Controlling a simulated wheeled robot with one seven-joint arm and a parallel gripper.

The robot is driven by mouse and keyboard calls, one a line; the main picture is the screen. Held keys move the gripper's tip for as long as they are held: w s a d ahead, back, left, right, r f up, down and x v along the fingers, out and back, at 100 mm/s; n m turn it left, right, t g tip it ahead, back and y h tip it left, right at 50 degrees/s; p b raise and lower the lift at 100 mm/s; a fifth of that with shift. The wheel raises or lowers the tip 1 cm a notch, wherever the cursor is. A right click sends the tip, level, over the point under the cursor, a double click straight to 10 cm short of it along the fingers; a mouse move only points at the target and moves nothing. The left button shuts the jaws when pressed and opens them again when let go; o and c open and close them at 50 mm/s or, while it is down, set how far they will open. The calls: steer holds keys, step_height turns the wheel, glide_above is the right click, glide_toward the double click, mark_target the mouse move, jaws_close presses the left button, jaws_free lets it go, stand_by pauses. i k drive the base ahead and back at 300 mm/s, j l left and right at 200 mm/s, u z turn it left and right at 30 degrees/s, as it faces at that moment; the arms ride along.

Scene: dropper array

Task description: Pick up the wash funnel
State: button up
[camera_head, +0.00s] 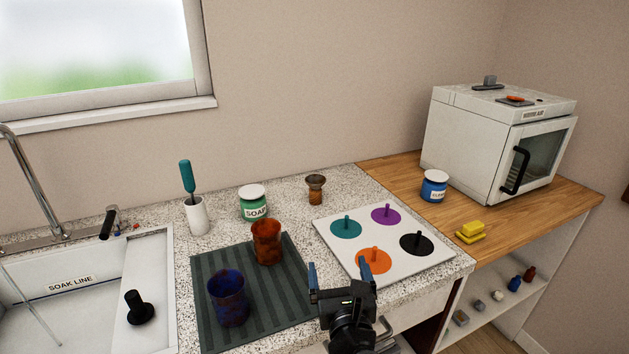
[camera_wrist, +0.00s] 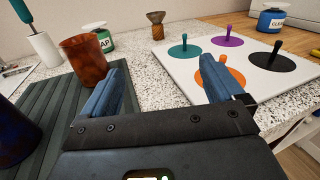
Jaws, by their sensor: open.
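The wash funnel is most likely the small brown funnel-shaped piece (camera_head: 316,189) with a wide top and narrow middle. It stands upright on the speckled counter behind the white board, near the wall. In the wrist view the funnel (camera_wrist: 156,25) shows at the top centre, beyond the fingers. My gripper (camera_head: 341,272) is open and empty, over the counter's front between the mat and the board. Its blue fingers (camera_wrist: 162,88) are well apart, with bare counter seen between them. The gripper is in front of the funnel and not touching it.
A dark ribbed mat (camera_head: 207,268) holds a rust-red cup (camera_head: 266,243) and a blue cup (camera_head: 229,298). A white board (camera_head: 335,240) carries several coloured knobbed discs. A green soap jar (camera_head: 254,204) stands left of the funnel. A sink (camera_head: 160,262) lies left; a white oven (camera_head: 470,140) stands right.

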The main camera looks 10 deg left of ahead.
mark_target(314, 181)
steer(key=i+j, duration=0.2)
steer(key=i, duration=0.2)
steer(key=i+j, duration=0.15)
steer(key=i, duration=0.3)
